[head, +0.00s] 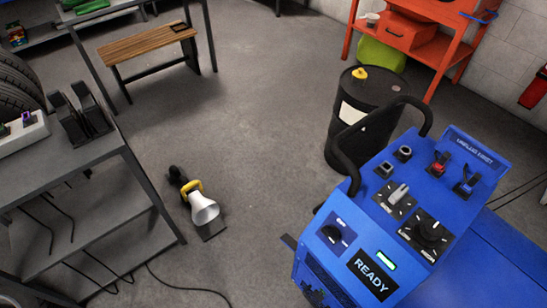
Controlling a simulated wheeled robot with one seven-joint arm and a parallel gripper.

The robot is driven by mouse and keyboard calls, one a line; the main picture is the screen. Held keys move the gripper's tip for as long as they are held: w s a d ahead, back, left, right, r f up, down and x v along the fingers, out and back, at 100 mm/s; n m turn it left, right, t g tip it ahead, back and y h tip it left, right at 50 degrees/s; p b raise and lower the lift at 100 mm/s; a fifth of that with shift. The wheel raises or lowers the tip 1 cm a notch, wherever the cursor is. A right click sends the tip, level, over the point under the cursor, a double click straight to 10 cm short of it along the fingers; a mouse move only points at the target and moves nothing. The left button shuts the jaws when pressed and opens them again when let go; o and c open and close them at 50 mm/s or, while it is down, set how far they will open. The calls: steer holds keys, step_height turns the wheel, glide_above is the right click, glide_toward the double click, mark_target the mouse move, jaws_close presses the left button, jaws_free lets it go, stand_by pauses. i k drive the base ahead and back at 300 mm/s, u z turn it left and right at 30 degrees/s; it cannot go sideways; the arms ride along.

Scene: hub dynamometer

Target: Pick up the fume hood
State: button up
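A white cone-shaped hood (204,209) with a yellow band or handle and a dark rear part lies on the grey floor, left of the picture's middle. It looks like the fume hood. Its wide white mouth faces down and to the right, beside a small dark flat piece on the floor. Nothing is seen holding it. My gripper is not in view.
A grey metal table (90,150) with a lower shelf stands left of the hood. A blue control console (350,240) and black drum (385,100) stand right. A wooden bench (148,42) is behind. A dark cable (190,288) lies in front. Open floor surrounds the hood.

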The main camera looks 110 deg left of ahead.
mark_target(206, 220)
steer(key=u, duration=4.55)
steer(key=k, duration=0.65)
steer(key=u, duration=0.85)
steer(key=i, duration=1.65)
steer(key=z, duration=0.65)
steer(key=i, duration=0.35)
steer(key=z, duration=0.35)
